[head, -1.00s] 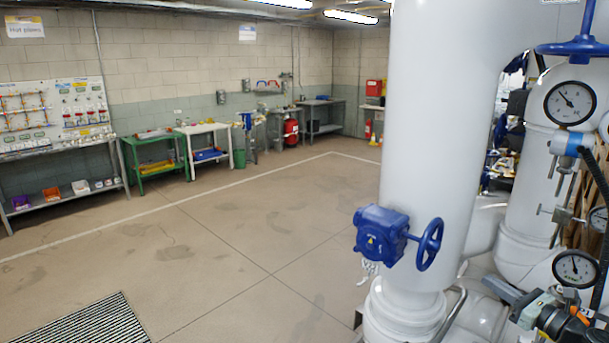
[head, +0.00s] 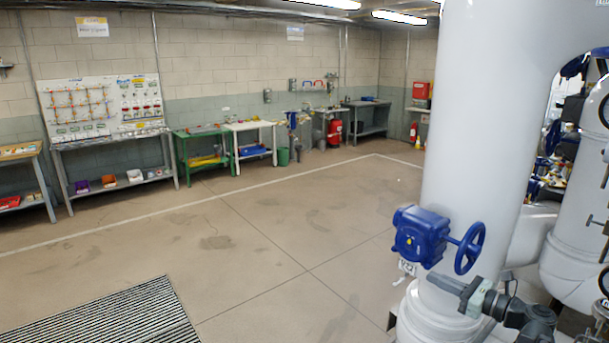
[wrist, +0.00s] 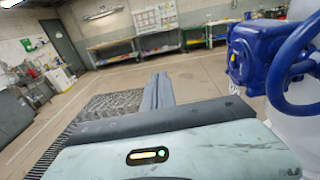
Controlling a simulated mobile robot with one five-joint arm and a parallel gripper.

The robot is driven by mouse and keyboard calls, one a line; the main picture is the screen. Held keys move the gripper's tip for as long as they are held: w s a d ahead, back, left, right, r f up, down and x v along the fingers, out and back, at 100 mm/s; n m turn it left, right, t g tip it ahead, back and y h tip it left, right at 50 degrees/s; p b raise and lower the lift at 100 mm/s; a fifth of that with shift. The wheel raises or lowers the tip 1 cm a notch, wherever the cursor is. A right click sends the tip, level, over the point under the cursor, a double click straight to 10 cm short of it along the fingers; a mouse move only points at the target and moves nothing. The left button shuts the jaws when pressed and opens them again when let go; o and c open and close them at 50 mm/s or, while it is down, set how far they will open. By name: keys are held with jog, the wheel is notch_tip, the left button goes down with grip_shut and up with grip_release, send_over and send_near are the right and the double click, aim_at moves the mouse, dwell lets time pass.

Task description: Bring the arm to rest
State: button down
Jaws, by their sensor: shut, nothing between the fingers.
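My gripper (head: 434,278) shows at the lower right of the head view, in front of the thick white pipe (head: 475,110) and just below the blue valve gearbox (head: 420,235) with its handwheel (head: 468,248). Its fingers point left and are closed together with nothing between them. In the wrist view the shut fingers of my gripper (wrist: 157,80) point out over the floor. The blue valve and handwheel (wrist: 290,60) stand close at the right there. Whether the gripper touches the pipe cannot be told.
A floor grating (head: 110,318) lies at the lower left. The floor (head: 290,235) in the middle is clear. Along the far wall stand a green bench (head: 183,150), a white bench (head: 240,127) and a display board (head: 100,105). More white pipework (head: 580,240) is at the right.

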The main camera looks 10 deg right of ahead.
jog(key=w+a+f+n+g+y, duration=0.1)
jog(key=w+a+f+n+g, duration=0.2)
jog(key=a, duration=0.8)
jog(key=w+a+f+n+g, duration=0.1)
jog(key=a+f+n+g, duration=0.25)
jog(key=a, duration=0.75)
jog(key=s+a+f+n+g+h, duration=0.1)
jog(key=s+a+f+n+g, duration=0.1)
jog(key=a+f+n+g, duration=0.25)
jog(key=s+a+f+n+g+h, duration=0.1)
jog(key=s+a+f+n+h, duration=0.15)
jog(key=a+f+n, duration=0.4)
jog(key=s+a+f+n+g+h, duration=0.1)
jog(key=s+a+f+n+h, duration=0.1)
jog(key=s+f+n+h, duration=0.1)
jog(key=s+d+f+n+g+h, duration=0.1)
jog(key=d+n+h, duration=0.3)
jog(key=d+n, duration=0.4)
jog(key=shift+s+d+f+h, duration=0.35)
jog(key=shift+s+d+f, duration=0.1)
jog(key=shift+s+d, duration=0.05)
